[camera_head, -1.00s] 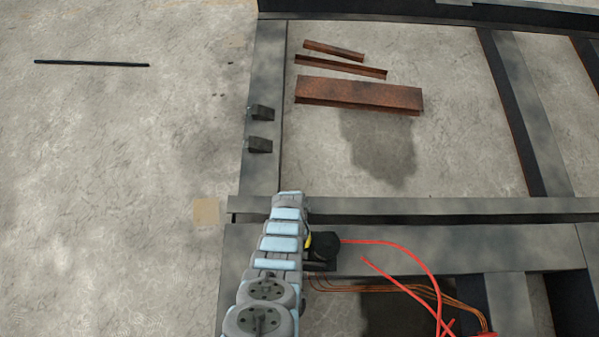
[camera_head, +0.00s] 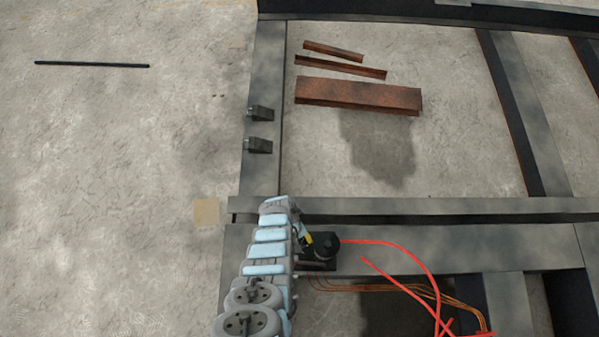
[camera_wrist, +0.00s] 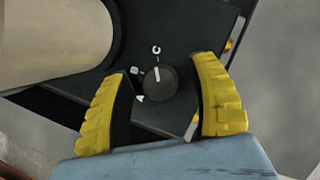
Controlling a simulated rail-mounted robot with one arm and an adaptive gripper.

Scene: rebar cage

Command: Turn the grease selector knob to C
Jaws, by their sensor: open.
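The grease selector knob (camera_wrist: 160,83) is a small dark round knob on a black panel (camera_wrist: 183,28) in the wrist view. Its white pointer line points up, about at the letter C (camera_wrist: 156,50). The letters B (camera_wrist: 134,71) and A (camera_wrist: 140,98) lie to its left. My gripper (camera_wrist: 162,68) is open, with one yellow finger on each side of the knob and a visible gap to both. In the head view my gripper (camera_head: 307,239) is beside the black unit (camera_head: 322,263); I cannot make out the knob there.
A large pale cylinder (camera_wrist: 50,40) stands on the panel close to my left finger. A red hose (camera_head: 405,250) and orange cables (camera_head: 410,288) run right from the unit. Dark steel beams (camera_head: 450,248) surround it. Rusty steel pieces (camera_head: 360,95) lie farther back.

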